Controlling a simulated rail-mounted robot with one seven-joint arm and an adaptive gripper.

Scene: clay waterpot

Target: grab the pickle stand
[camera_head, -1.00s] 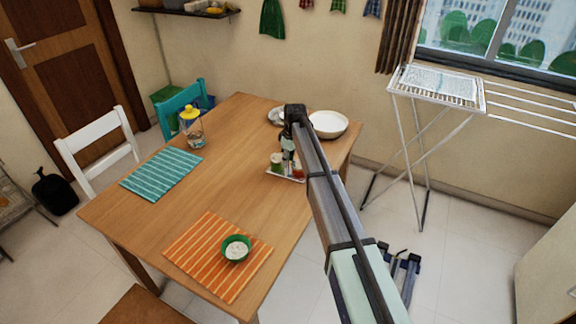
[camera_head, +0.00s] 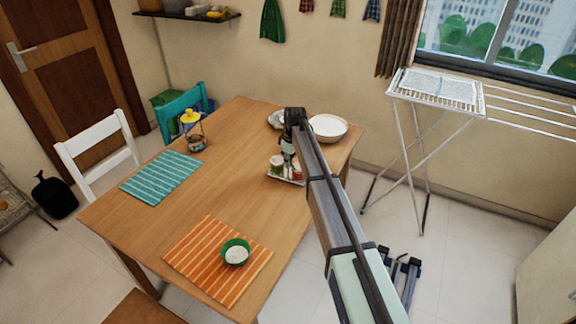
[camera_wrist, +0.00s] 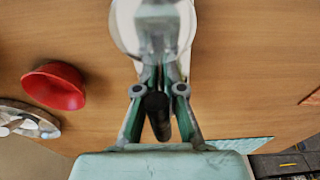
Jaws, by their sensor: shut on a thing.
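The pickle stand (camera_head: 272,175) is a small pale tray with little jars on the table's right side in the camera_head view. My gripper (camera_head: 288,160) points down at it from above, and my arm hides part of it. In the camera_wrist view my gripper's fingers (camera_wrist: 160,75) are closed together on the stand's upper part. A clear, pale rounded jar top (camera_wrist: 155,22) lies just past the fingertips. The exact contact is hard to see. I cannot tell whether the stand is off the table.
A white bowl (camera_head: 328,127) is behind the stand. The table (camera_head: 225,190) holds an orange mat (camera_head: 195,262) with a green bowl (camera_head: 236,252), a teal mat (camera_head: 160,178) and a yellow-topped jar (camera_head: 191,118). A red bowl (camera_wrist: 53,87) shows in the wrist view.

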